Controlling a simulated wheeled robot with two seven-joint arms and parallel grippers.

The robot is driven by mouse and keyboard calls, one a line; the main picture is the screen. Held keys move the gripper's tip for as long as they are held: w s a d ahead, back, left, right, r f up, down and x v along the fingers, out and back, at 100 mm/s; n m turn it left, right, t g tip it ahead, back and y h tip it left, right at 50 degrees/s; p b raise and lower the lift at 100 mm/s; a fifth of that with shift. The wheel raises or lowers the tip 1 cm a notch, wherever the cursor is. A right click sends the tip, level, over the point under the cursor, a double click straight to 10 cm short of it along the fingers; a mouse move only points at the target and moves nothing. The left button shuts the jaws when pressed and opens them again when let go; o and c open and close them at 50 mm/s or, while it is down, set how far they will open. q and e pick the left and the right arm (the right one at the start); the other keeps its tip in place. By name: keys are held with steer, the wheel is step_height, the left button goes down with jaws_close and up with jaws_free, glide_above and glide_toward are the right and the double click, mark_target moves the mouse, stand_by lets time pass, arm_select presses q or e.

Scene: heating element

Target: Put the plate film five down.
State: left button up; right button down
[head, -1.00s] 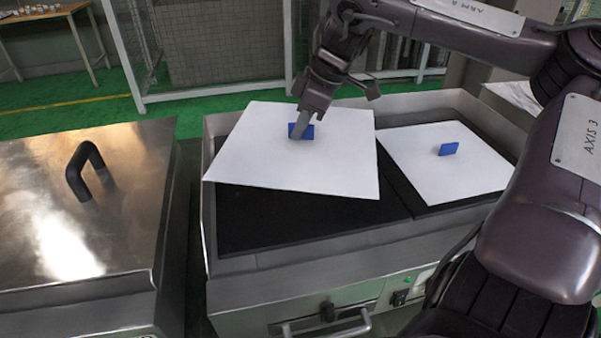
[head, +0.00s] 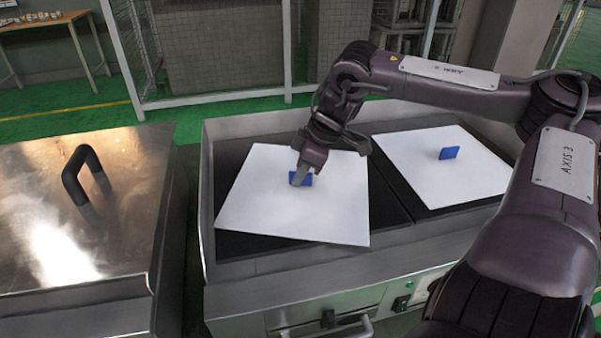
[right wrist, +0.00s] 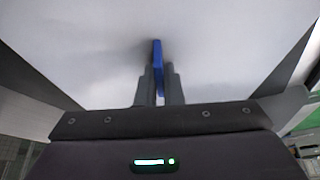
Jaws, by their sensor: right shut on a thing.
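A white plate film (head: 290,215) with a blue grip tab (head: 300,178) is over the left black heating surface (head: 232,160) of the metal unit, turned slightly against its edges. My right gripper (head: 300,176) is shut on the blue tab. In the right wrist view the two fingers (right wrist: 159,88) close around the tab, with the white sheet (right wrist: 90,50) filling the background. I cannot tell whether the sheet touches the black surface or is just above it. My left gripper is not in view.
A second white sheet (head: 430,185) with a blue tab (head: 448,153) lies on the right black surface. The unit's metal rim (head: 206,225) surrounds both. A steel lid (head: 120,230) with a black handle (head: 85,175) stands to the left, across a gap.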

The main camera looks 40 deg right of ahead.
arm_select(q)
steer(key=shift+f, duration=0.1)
arm_select(e)
steer(key=c, duration=1.6)
jaws_free()
steer(key=shift+f, duration=0.1)
steer(key=shift+o, duration=0.2)
